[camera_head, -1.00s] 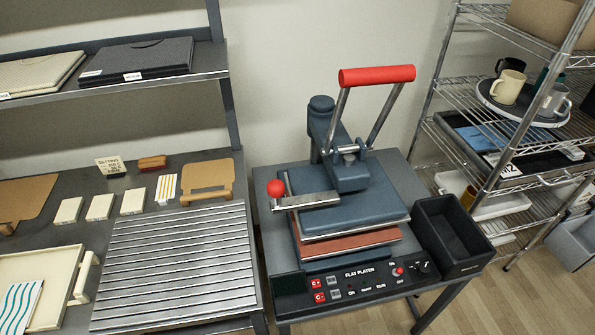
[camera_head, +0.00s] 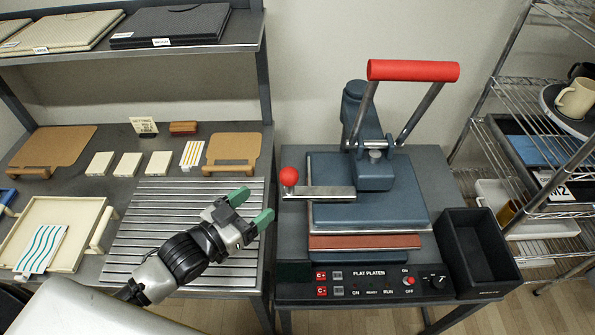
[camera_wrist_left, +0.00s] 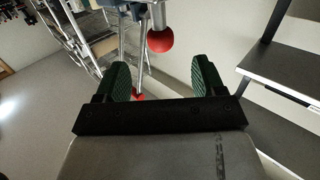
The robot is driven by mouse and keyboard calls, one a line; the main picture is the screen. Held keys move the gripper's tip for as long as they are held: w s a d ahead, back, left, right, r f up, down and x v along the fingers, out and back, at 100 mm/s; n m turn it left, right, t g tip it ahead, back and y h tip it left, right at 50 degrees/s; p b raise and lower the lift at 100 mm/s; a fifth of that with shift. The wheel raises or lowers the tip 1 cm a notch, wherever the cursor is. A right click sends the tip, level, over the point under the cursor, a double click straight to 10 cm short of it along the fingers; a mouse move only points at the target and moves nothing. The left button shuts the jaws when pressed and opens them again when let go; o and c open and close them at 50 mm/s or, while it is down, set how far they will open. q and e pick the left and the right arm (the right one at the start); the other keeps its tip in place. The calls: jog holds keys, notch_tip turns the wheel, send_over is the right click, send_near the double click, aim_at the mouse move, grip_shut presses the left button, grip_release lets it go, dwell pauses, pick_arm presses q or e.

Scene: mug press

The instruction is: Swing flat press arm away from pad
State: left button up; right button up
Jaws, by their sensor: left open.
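The flat press (camera_head: 368,195) stands on a dark stand, with its blue upper platen above a reddish pad (camera_head: 365,241). A raised handle with a red grip (camera_head: 413,71) rises above it. A metal swing lever with a red ball knob (camera_head: 289,176) sticks out to the left of the platen. My left gripper (camera_head: 251,207), with green fingertips, is open and empty over the slatted rack, below and left of the knob. In the left wrist view the red knob (camera_wrist_left: 160,40) shows beyond the open fingers, not between them. My right gripper is not in view.
A control panel (camera_head: 372,283) is at the press front. A black bin (camera_head: 464,253) stands at its right, close to a wire shelf with mugs (camera_head: 576,98). The slatted rack (camera_head: 170,205), a cream tray (camera_head: 88,222) and small boxes lie on the left table.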

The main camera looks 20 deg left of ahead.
aim_at(290, 177)
pick_arm(q)
jog(key=shift+h, duration=0.3)
jog(key=x, duration=0.3)
jog(key=p+x, duration=0.1)
jog(key=x, duration=0.2)
jog(key=p+x, duration=0.1)
jog(key=x, duration=0.2)
jog(key=shift+w+r, duration=0.2)
jog(key=shift+r, duration=0.2)
jog(key=shift+w+d+p, duration=0.25)
jog(key=shift+w+p, duration=0.1)
jog(key=shift+w, duration=0.15)
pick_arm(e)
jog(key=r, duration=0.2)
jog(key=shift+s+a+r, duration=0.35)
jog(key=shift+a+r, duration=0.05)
pick_arm(q)
jog(key=shift+f, duration=0.1)
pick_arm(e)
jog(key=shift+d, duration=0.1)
pick_arm(q)
jog(key=shift+c, duration=0.8)
jog(key=c, duration=1.1)
jog(key=shift+d, duration=0.15)
jog(key=shift+c, duration=0.2)
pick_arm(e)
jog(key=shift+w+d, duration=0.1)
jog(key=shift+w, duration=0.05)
